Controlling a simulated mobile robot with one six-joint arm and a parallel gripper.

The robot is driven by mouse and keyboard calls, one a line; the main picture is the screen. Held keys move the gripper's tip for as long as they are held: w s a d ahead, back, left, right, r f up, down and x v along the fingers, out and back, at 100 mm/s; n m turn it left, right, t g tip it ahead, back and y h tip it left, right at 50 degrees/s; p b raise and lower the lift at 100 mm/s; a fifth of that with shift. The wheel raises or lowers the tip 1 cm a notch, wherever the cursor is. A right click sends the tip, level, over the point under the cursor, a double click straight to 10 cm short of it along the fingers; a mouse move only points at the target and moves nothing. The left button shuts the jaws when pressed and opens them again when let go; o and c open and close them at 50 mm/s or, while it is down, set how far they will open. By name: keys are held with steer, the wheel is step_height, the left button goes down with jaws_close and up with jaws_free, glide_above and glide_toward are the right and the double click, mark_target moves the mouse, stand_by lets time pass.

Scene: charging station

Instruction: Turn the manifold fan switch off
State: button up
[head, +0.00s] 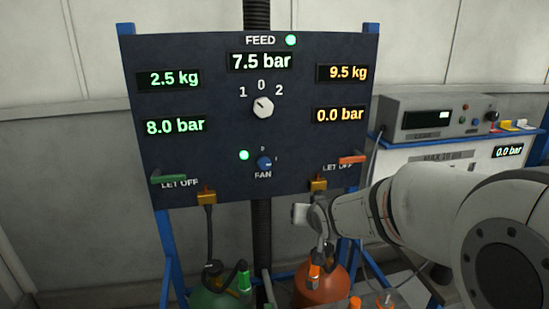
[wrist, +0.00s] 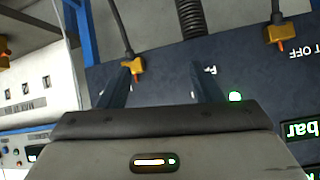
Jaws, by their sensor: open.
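The fan switch (head: 264,162) is a small blue knob low on the middle of the dark panel, above the word FAN. Its pointer is too small to read surely. A lit green lamp (head: 244,155) is just left of it; the lamp also shows in the wrist view (wrist: 235,97). My gripper (wrist: 158,82) is open and empty, its two fingers apart in front of the panel. In the wrist view the picture is upside down, and the fan knob is hidden, with only part of its label showing beside one finger. In the head view my arm reaches in from the right, below and right of the knob.
The panel (head: 215,105) also bears a white selector knob (head: 263,107), a green lever (head: 168,179) and an orange lever (head: 352,159). Yellow hose fittings (head: 207,197) (head: 319,185) sit on its lower edge. Green (head: 220,298) and orange (head: 322,287) cylinders stand below.

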mark_target(265, 164)
steer(key=w+a+r+t+y+p, duration=0.1)
steer(key=w+a+t, duration=0.1)
steer(key=w+a, duration=0.2)
steer(key=w+a+r+t+y+p, duration=0.1)
steer(key=w+a, duration=0.3)
steer(key=w, duration=0.5)
steer(key=w+a+r+t+y+p, duration=0.1)
steer(key=w+a+r+t+p, duration=0.1)
steer(key=w, duration=0.5)
steer(key=shift+a+r+t+p, duration=0.1)
steer(key=shift+a+t+p, duration=0.6)
steer(key=shift+a, duration=0.7)
steer(key=shift+c, duration=0.5)
steer(key=shift+b, duration=0.35)
steer(key=c, duration=0.9)
